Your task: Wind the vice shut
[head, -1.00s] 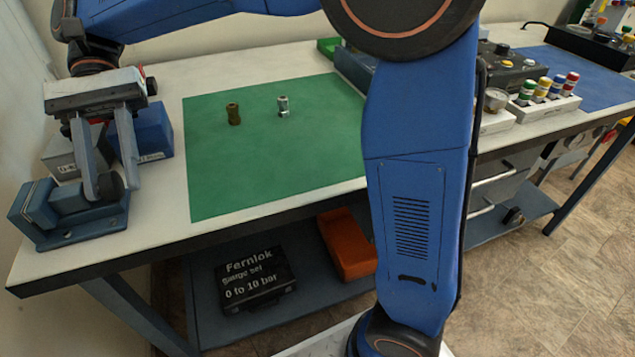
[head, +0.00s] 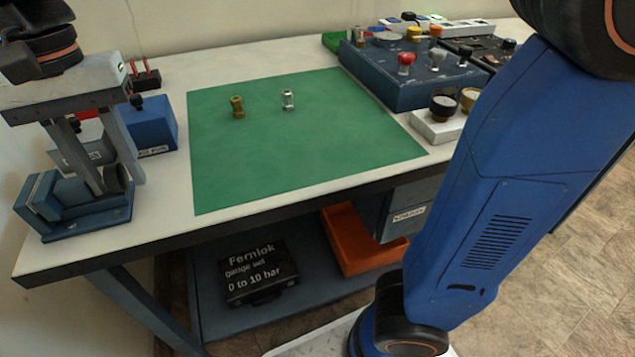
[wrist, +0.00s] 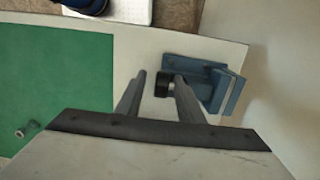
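The blue vice (head: 85,221) stands at the left front corner of the bench, with its jaw blocks at its left end. It also shows in the wrist view (wrist: 228,92). Its black round knob (wrist: 162,84) faces the gripper side. My gripper (head: 118,187) points down over the vice, its two grey fingers apart on either side of the knob. In the wrist view a gap shows between the left finger and the knob. Whether the right finger touches the knob, I cannot tell. The jaw gap is hard to make out.
A blue box (head: 155,125) stands close behind the vice. A green mat (head: 300,150) holds a brass fitting (head: 238,107) and a silver fitting (head: 288,99). A blue panel with knobs (head: 400,85) stands at the back right. The bench's front edge runs close to the vice.

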